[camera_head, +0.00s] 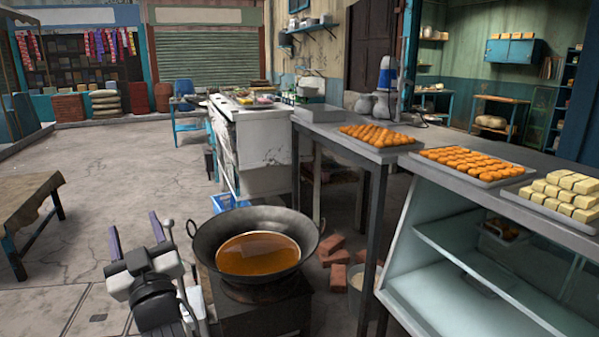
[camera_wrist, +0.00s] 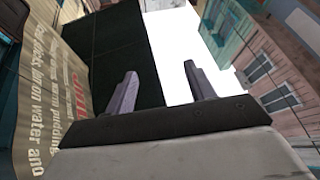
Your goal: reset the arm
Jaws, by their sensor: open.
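My gripper (camera_head: 136,236) is at the lower left of the head view, with its two purple-grey fingers pointing up and spread apart. It is open and nothing is between the fingers. It stands to the left of a wide dark pan and apart from it. In the wrist view my gripper (camera_wrist: 158,88) points up at a bright sky gap, a dark panel and building fronts. My arm shows below the gripper in the head view.
The pan (camera_head: 258,262) holds brown liquid on a dark stove (camera_head: 262,314). Trays of orange sweets (camera_head: 375,137) and pale blocks (camera_head: 563,193) lie on the counter at right. A wooden table (camera_head: 24,198) stands far left; the floor between is clear.

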